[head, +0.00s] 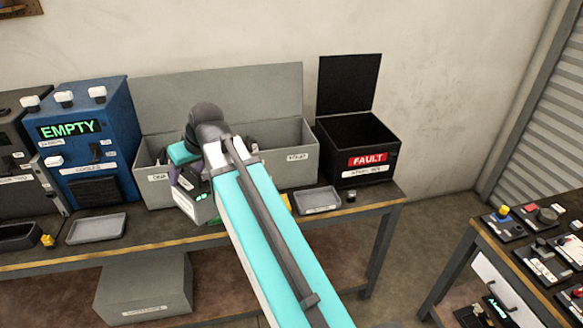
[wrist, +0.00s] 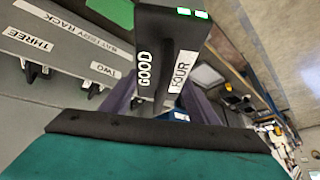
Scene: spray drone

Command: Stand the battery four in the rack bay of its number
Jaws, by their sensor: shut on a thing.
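The battery four (wrist: 168,55) is a dark block with the labels GOOD and FOUR and two green lights at its end in the wrist view. My gripper (wrist: 165,108), with purple fingers, is shut on it. The rack (wrist: 62,52) also shows at left in the wrist view, with labels THREE and TWO. The battery is beside the rack's labelled edge there. Whether it touches the rack I cannot tell.
A blue EMPTY machine (head: 95,140) stands left. Shallow grey trays (head: 97,228) lie along the bench front. Another table (head: 530,240) stands at right.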

